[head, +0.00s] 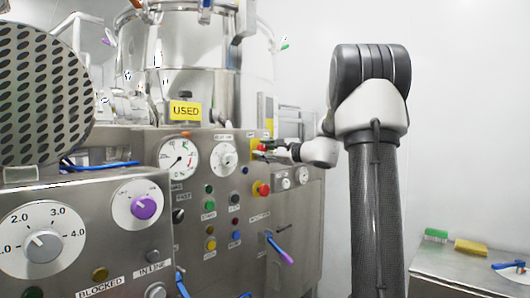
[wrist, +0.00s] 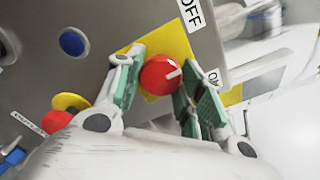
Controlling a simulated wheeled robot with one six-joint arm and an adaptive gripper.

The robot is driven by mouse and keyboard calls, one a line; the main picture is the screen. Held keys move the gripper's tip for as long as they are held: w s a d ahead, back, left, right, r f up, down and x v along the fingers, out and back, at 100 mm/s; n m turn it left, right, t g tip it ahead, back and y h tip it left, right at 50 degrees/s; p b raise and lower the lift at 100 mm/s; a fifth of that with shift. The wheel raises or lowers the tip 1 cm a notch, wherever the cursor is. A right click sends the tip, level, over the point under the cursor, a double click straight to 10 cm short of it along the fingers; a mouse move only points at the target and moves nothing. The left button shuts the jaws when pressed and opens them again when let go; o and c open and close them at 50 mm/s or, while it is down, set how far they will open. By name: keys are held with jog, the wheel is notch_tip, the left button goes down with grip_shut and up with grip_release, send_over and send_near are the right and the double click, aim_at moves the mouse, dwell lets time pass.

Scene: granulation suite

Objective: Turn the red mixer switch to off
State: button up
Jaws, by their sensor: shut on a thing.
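The red mixer switch (wrist: 157,72) is a round knob on a yellow plate (wrist: 181,45), with a white pointer line.
A red emergency button (head: 262,189) on yellow sits below the switch, and a blue button (wrist: 73,41) shows nearby. Gauges, buttons and a purple-tipped lever (head: 280,248) crowd the steel panel. A side table (head: 440,268) with brushes stands at the lower right.

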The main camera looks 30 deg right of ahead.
jog(key=n, duration=0.4)
jog(key=shift+n, duration=2.3)
jog(key=o, duration=1)
jog(key=shift+s+d, duration=0.1)
jog(key=v, duration=1.1)
jog(key=shift+s+d+r, duration=0.1)
jog(key=shift+s, duration=0.3)
